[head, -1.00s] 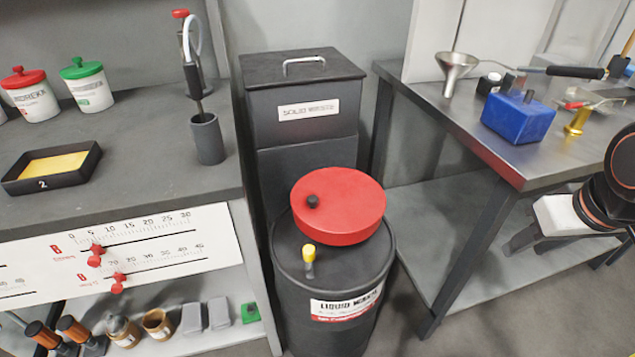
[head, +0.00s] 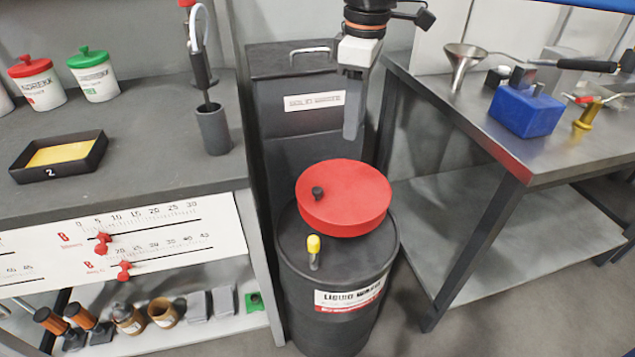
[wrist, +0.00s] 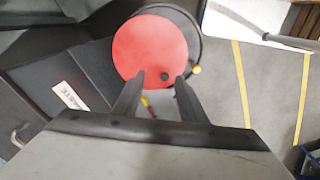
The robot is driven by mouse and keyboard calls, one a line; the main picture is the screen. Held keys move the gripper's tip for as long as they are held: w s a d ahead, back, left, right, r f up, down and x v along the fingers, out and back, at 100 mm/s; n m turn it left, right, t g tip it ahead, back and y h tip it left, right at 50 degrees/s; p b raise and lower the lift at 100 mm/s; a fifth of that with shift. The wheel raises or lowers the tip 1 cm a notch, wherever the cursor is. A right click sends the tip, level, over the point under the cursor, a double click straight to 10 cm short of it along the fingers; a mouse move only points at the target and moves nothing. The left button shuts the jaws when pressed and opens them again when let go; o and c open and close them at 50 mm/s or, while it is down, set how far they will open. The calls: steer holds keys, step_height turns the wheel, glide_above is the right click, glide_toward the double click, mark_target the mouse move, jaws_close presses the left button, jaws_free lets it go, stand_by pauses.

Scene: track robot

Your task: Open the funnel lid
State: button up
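The red round funnel lid (head: 344,199) with a small black knob (head: 318,193) lies shut on top of the black liquid waste drum (head: 335,290). The lid also shows in the wrist view (wrist: 150,48), with the knob (wrist: 165,77) near its edge. My gripper (head: 351,130) hangs above the lid's back part, apart from it, pointing down. In the wrist view the two fingers (wrist: 160,80) are spread with a gap between them, and nothing is held. The knob appears just beyond the gap between the fingertips.
A yellow-topped fitting (head: 313,250) stands on the drum's front. The black solid waste bin (head: 305,130) stands behind. A bench with a grey holder (head: 212,130) is at left, and a metal table (head: 450,100) with a blue block (head: 525,110) is at right.

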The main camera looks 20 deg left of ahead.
steer(key=n, duration=0.2)
glide_above(318, 189)
step_height(318, 189, down, 17)
steer(key=shift+s+f, duration=0.1)
stand_by(0.4)
steer(key=shift+c, duration=0.5)
jaws_close()
